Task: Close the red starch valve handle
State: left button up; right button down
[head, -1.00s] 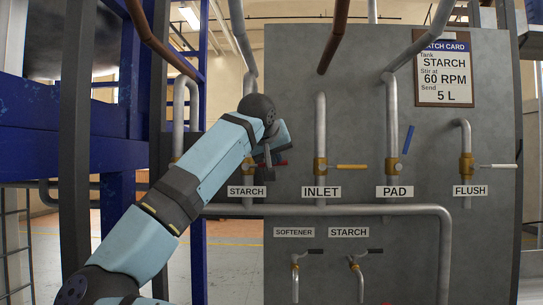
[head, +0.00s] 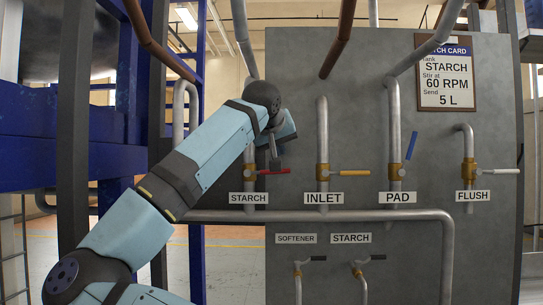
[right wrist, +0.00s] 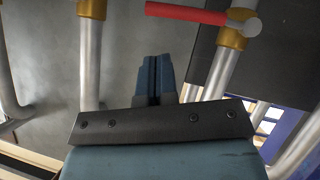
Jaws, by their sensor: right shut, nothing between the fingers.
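The red starch valve handle (head: 274,171) lies level, pointing right from its brass valve body (head: 249,172) on a vertical pipe, above the upper STARCH label. In the right wrist view the red handle (right wrist: 186,12) shows at the top, beyond the fingertips and apart from them in the picture. My right gripper (head: 275,160) is just above or in front of the handle in the head view; whether it touches is unclear there. Its fingers (right wrist: 155,75) are shut together with nothing between them. My left gripper is not in view.
To the right are the yellow INLET handle (head: 354,173), level, the blue PAD handle (head: 411,146), steeply upright, and the white FLUSH handle (head: 506,171). Two small dark-handled valves sit below, under a horizontal pipe (head: 400,216). A blue frame (head: 90,130) stands at left.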

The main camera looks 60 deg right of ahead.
aim_at(267, 172)
jog(key=s+v, duration=0.1)
jog(key=v, duration=0.9)
jog(key=w+d+r+m+g+y+p, duration=0.1)
jog(key=w+d+r+m+y+p, duration=0.1)
jog(key=d+r+y+p, duration=0.6)
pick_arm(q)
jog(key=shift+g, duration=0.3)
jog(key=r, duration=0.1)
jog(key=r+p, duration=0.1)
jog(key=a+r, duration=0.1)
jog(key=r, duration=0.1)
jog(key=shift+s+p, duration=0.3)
pick_arm(e)
jog(key=a+f+x, duration=0.1)
jog(key=a+x, duration=0.1)
jog(key=x, duration=1.4)
jog(key=shift+s+a, duration=0.3)
jog(key=shift+f, duration=0.15)
